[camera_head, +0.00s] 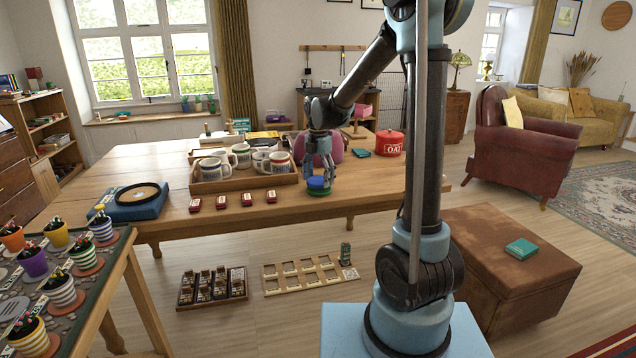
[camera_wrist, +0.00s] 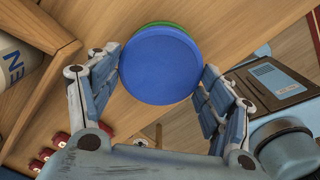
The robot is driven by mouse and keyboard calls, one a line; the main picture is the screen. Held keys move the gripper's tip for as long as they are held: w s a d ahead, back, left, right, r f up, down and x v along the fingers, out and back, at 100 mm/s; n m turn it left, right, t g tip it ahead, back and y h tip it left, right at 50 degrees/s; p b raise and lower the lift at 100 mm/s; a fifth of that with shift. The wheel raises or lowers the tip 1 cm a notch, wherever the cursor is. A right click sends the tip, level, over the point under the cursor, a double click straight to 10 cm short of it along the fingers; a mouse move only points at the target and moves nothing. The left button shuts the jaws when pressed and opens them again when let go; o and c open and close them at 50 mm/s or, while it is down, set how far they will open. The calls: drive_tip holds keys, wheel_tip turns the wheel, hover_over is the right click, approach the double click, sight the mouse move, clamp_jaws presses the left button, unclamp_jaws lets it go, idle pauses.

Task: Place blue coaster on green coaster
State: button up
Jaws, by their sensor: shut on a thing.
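The blue coaster (camera_wrist: 160,66) is a round flat disc between the two fingers of my gripper (camera_wrist: 163,90) in the wrist view. In the head view the blue coaster (camera_head: 317,183) sits right over the green coaster (camera_head: 319,191) near the front edge of the wooden table. In the wrist view a thin green rim (camera_wrist: 150,27) shows behind the blue disc's upper edge. My gripper (camera_head: 318,176) points down at the coasters with its fingers closed on the blue one. I cannot tell whether the two coasters touch.
A wooden tray (camera_head: 243,183) with several mugs stands just left of my gripper. A red OAT tin (camera_head: 389,143) stands to the right. Several small red items (camera_head: 221,202) lie along the table's front edge.

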drive_tip(key=shift+f, duration=0.75)
drive_tip(key=o, duration=1.1)
drive_tip(key=shift+c, duration=0.2)
